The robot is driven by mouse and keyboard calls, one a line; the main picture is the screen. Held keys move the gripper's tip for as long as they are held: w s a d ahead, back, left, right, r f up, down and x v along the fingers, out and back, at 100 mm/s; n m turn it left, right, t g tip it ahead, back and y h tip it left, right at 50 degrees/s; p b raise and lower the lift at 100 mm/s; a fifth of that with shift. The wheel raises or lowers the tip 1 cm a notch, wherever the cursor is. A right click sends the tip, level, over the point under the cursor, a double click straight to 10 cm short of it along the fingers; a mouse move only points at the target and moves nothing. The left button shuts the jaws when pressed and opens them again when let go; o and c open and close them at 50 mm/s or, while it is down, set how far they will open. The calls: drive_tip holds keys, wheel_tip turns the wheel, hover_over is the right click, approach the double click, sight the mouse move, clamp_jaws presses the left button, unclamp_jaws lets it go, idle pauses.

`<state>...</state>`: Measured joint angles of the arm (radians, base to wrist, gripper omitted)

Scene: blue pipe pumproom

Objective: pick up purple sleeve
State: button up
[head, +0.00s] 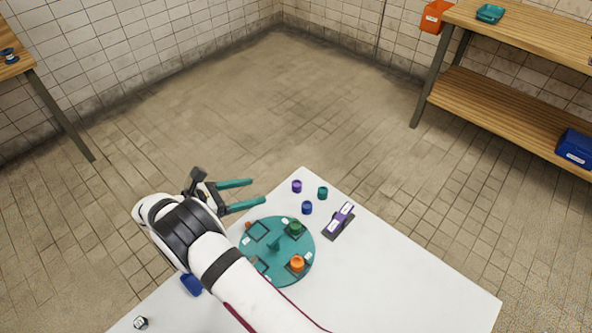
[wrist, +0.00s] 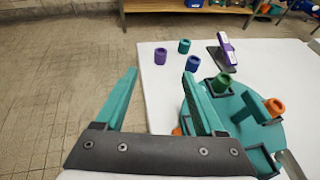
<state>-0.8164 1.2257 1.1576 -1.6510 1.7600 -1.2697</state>
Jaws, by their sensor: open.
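The purple sleeve (head: 297,186) is a small short cylinder standing upright near the far corner of the white table (head: 400,290). It also shows in the wrist view (wrist: 160,55), ahead of my gripper and between the lines of its fingers. My gripper (head: 259,192) is open and empty, its two teal fingers spread, to the left of the sleeve in the head view. In the wrist view my gripper (wrist: 160,80) has clear space between its fingertips and does not touch the sleeve.
A teal sleeve (head: 323,193) and a blue sleeve (head: 307,208) stand close to the purple one. A purple-and-white block on a dark stand (head: 340,218) is to their right. A round teal tray (head: 304,246) holds a green and an orange piece (head: 297,264).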

approach(297, 183)
drive_tip(key=x, duration=0.5)
drive_tip(key=shift+w+r, duration=0.1)
drive_tip(key=shift+w, duration=0.1)
drive_tip(key=x, duration=0.5)
drive_tip(key=shift+s+d, duration=0.1)
drive_tip(key=shift+s, duration=0.1)
clamp_jaws()
